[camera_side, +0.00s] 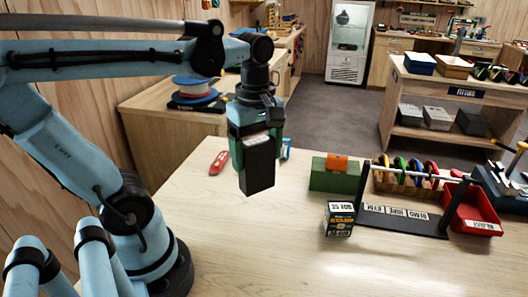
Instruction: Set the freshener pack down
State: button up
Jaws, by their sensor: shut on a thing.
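My gripper (256,138) points down above the left-centre part of the table and is shut on a dark upright box, the freshener pack (258,170). The pack hangs below the teal gripper body and appears clear of the tabletop (215,240). Its near face is plain black, with a small pale mark near the top. The fingertips are mostly hidden behind the pack.
A small black labelled box (340,218) stands right of centre. A red tool (219,162) lies behind left. The front table is clear.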

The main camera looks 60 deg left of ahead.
jog(key=s+a+n, duration=0.5)
jog(key=a+n, duration=0.2)
jog(key=a, duration=0.1)
jog(key=shift+n, duration=0.7)
jog(key=shift+s+a+f, duration=1.15)
jog(key=shift+a+f, duration=0.7)
jog(key=shift+s+a+f, duration=1.1)
jog(key=shift+a+f, duration=0.7)
jog(key=shift+a, duration=0.05)
jog(key=shift+s+a+f, duration=1.15)
jog(key=shift+a+f, duration=0.7)
jog(key=shift+f, duration=0.2)
jog(key=o, duration=1)
jog(key=shift+r, duration=0.1)
